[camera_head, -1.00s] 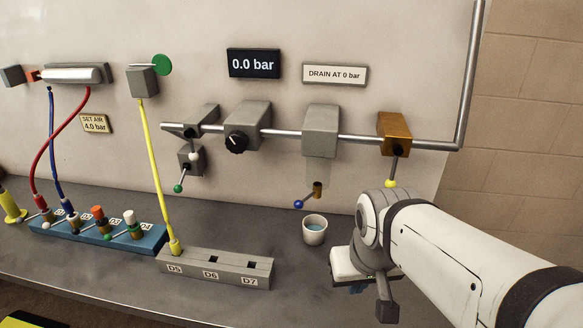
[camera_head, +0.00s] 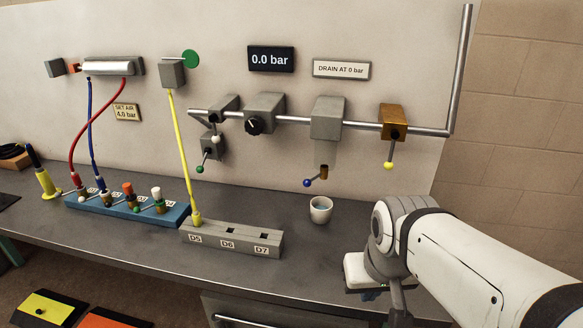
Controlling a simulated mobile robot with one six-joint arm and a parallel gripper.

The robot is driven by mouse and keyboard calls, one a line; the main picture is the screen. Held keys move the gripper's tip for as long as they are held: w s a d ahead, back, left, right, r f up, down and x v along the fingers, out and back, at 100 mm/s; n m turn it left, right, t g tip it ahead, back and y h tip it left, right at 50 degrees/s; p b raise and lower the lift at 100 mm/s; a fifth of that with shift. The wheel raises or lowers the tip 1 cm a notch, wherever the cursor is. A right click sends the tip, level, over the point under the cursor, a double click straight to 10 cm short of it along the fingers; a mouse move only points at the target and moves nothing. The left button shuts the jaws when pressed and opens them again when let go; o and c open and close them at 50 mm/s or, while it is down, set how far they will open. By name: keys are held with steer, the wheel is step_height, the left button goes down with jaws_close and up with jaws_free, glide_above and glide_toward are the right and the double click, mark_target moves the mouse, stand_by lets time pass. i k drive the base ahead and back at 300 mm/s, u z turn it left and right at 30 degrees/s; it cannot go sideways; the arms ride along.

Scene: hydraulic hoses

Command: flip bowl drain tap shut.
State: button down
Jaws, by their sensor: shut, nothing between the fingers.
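The bowl drain tap is a small brass body (camera_head: 323,172) below the grey filter block (camera_head: 328,119). Its lever ends in a blue knob (camera_head: 308,183) and slants down to the left. The clear bowl between block and tap is barely visible. A white cup (camera_head: 321,210) with bluish liquid stands on the bench just below the tap. My gripper (camera_head: 368,292) is at the lower right, over the bench's front edge, right of and below the cup. It is shut and empty, apart from the tap; its fingertips are mostly hidden.
A brass valve (camera_head: 394,122) with a yellow-knobbed lever hangs right of the filter. The gauge display (camera_head: 271,59) reads 0.0 bar, beside a sign saying DRAIN AT 0 bar. A grey socket block (camera_head: 235,240) lies left of the cup. The bench between is clear.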

mark_target(307, 183)
steer(key=u, duration=0.2)
steer(key=k, duration=0.15)
steer(key=z, duration=2.05)
steer(key=k, duration=0.7)
steer(key=u, duration=1.7)
steer(key=i, duration=0.95)
steer(key=u, duration=0.05)
